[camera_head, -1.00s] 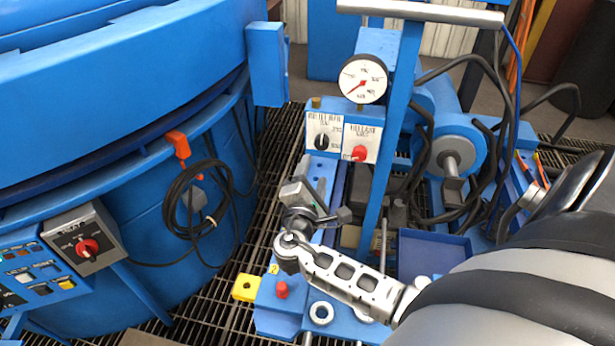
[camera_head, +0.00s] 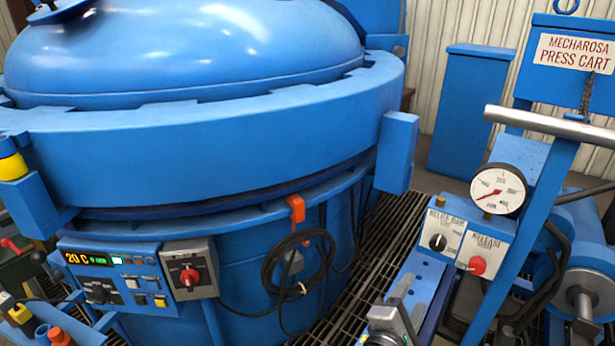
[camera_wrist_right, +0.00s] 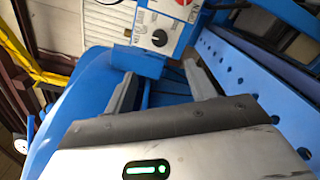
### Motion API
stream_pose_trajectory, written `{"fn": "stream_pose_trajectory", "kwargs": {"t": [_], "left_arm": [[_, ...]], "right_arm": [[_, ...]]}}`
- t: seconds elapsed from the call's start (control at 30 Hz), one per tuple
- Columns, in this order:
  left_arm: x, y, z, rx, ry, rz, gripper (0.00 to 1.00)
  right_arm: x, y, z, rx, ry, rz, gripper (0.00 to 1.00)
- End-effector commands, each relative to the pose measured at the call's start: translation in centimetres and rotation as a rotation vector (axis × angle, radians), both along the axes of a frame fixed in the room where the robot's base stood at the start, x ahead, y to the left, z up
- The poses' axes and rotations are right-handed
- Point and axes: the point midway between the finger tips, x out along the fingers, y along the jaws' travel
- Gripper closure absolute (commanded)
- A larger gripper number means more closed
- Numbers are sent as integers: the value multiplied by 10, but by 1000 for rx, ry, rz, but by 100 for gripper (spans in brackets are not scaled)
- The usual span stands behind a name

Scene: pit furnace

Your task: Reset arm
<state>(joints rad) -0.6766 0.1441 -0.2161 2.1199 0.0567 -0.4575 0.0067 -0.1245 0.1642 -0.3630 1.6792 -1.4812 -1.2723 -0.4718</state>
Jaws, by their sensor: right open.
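My right gripper (camera_head: 403,305) shows at the bottom edge in the head view, in front of the blue press cart (camera_head: 492,325). In the right wrist view its two grey fingers (camera_wrist_right: 162,84) stand apart with nothing held between them. Beyond the fingers is the white knob panel (camera_wrist_right: 163,33) of the cart. The rest of my right arm is mostly out of the head view. My left gripper is not in view.
The large blue pit furnace (camera_head: 240,138) fills the left, with a control box (camera_head: 110,275) reading 20 C and a coiled black cable (camera_head: 300,265). The cart carries a gauge (camera_head: 497,188) and a metal handle bar (camera_head: 550,126). Dark floor grating (camera_head: 395,235) lies between them.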

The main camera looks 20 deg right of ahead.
Motion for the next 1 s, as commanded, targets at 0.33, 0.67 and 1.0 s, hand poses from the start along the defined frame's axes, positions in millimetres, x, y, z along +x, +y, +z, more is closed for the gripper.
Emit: {"fn": "stream_pose_trajectory", "kwargs": {"t": [0.33,0.67,1.0], "left_arm": [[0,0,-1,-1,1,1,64],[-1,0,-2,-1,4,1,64],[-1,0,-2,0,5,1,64]], "right_arm": [[-34,37,-84,595,54,133,45],[-100,144,-105,1689,-140,131,45],[-115,170,-75,2075,-304,53,45]]}}
